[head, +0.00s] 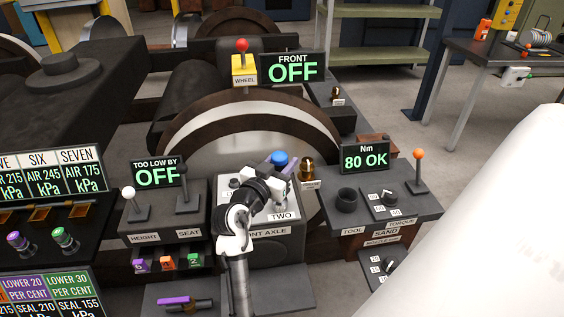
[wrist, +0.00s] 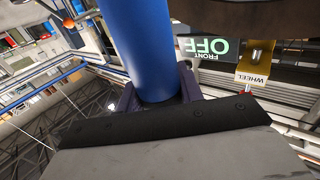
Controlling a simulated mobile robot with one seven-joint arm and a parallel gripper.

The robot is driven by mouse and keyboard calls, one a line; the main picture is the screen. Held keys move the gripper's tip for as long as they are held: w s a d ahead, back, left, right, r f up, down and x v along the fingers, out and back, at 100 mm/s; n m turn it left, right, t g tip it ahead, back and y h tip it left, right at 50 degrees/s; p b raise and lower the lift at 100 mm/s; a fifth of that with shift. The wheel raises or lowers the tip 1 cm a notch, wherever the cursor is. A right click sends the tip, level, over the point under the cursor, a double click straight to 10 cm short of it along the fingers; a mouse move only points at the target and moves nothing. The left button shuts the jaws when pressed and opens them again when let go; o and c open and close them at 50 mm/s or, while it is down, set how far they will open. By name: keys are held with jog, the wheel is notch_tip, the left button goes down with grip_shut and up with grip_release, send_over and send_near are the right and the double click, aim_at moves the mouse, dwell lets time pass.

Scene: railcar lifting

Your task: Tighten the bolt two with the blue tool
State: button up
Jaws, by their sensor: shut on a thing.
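The blue tool (head: 280,158) stands in my gripper (head: 282,172), with its round blue top showing above the fingers. In the wrist view the tool is a thick blue cylinder (wrist: 138,50) between the dark purple fingers (wrist: 160,98). My gripper is shut on it over the front axle box (head: 262,253). The label TWO (head: 282,216) shows just below my wrist. Bolt two and the tool's lower end are hidden behind my gripper, so I cannot tell whether they touch. The Nm display (head: 365,158) reads 80 OK in green.
A brass-coloured fitting (head: 306,168) stands close right of my gripper. The right-hand shelf holds an empty-looking black TOOL holder (head: 347,200), a torque dial (head: 388,198) and an orange-knobbed lever (head: 418,168). The HEIGHT lever (head: 130,203) and SEAT lever (head: 183,190) stand left. The wheel (head: 250,130) rises behind.

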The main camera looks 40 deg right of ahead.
jog(key=shift+r+p, duration=2.25)
jog(key=shift+r, duration=1.3)
jog(key=shift+f, duration=0.1)
